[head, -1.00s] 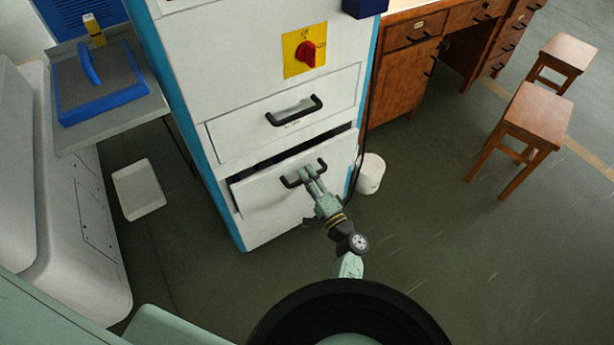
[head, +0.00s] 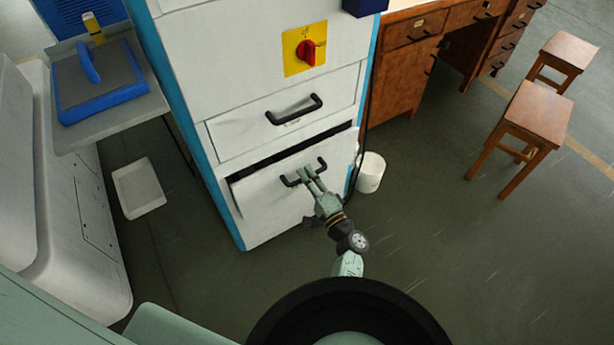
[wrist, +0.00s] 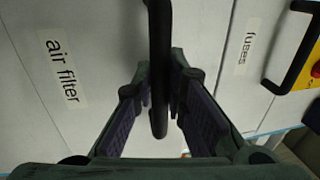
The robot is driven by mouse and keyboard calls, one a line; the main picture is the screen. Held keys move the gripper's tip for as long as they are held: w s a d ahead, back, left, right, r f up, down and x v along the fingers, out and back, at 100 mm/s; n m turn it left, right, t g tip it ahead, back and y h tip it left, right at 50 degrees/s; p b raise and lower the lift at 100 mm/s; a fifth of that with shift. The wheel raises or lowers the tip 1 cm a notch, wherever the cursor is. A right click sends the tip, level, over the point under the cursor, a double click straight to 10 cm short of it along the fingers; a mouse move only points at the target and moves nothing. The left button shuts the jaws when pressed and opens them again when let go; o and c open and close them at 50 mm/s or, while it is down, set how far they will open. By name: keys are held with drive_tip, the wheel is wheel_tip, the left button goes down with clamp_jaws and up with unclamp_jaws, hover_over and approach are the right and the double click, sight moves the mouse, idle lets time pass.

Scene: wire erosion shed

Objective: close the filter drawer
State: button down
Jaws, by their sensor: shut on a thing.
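The filter drawer (head: 268,205) is the lower drawer of the white cabinet, and a dark gap shows along its top edge, so it stands partly open. In the wrist view its front (wrist: 55,110) carries a label reading "air filter". Its black handle (head: 289,182) runs between the fingers of my gripper (head: 308,175). In the wrist view the handle (wrist: 160,60) passes between the two finger pads of my gripper (wrist: 160,95), which is shut on it. The drawer's inside is too dark to make out.
Above is a closed drawer (head: 240,135) with a black handle, labelled "fuses" in the wrist view (wrist: 248,47). A red switch (head: 306,52) sits higher up. A white bucket (head: 370,175) stands right of the cabinet, a white tray (head: 138,188) left. Floor in front is open.

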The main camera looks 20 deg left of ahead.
drive_tip(key=shift+a, duration=0.1)
drive_tip(key=b+x, duration=0.2)
drive_tip(key=x, duration=0.1)
drive_tip(key=b+x, duration=0.1)
drive_tip(key=shift+w+a+f, duration=0.15)
drive_tip(key=shift+w+f, duration=0.05)
drive_tip(key=shift+f, duration=0.1)
drive_tip(key=c, duration=1.6)
unclamp_jaws()
drive_tip(key=shift+a+f, duration=0.1)
drive_tip(key=shift+c, duration=0.2)
drive_tip(key=shift+o, duration=0.2)
approach(300, 167)
drive_tip(key=shift+v, duration=0.8)
